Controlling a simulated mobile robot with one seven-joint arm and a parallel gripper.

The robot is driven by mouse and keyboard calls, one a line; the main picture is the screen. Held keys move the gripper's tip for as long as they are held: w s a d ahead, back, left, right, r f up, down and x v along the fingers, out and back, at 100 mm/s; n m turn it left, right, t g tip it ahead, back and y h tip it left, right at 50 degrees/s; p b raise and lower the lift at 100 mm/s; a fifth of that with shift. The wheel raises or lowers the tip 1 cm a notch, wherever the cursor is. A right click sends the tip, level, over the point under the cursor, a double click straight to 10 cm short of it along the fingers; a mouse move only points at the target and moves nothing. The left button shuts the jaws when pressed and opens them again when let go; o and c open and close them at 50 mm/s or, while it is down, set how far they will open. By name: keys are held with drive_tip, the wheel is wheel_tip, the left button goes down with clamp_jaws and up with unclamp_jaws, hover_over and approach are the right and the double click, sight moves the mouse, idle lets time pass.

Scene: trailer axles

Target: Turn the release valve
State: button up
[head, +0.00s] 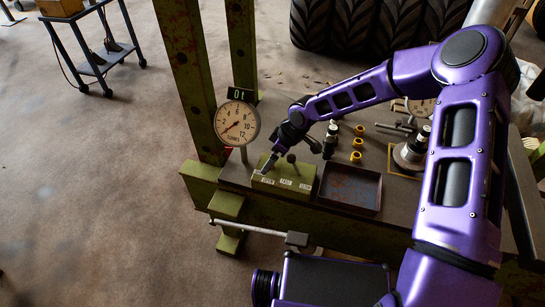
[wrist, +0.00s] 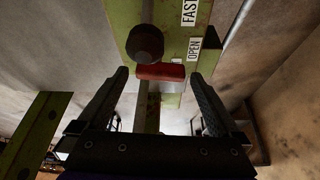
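The green valve block (head: 284,179) with white labels sits at the front left of the press bench. In the wrist view the block (wrist: 172,22) carries labels reading FAST and OPEN. A red handle (wrist: 161,72), which looks like the release valve, lies across the space between my fingertips or just beyond them; I cannot tell which. A dark round knob (wrist: 145,43) stands beside it. A dark knob on a lever (head: 291,158) also shows in the head view. My gripper (head: 269,164) is at the block's left end. In the wrist view my gripper (wrist: 159,74) is open, with a gap beside the handle on both sides.
A dial gauge (head: 237,123) stands close behind and left of my gripper, by a green post (head: 187,75). An empty dark tray (head: 350,187) lies right of the block. Yellow rings (head: 356,156) and small black parts stand behind it. A horizontal rod (head: 248,227) sticks out below.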

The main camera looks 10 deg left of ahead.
drive_tip(key=v, duration=1.7)
drive_tip(key=shift+r, duration=0.2)
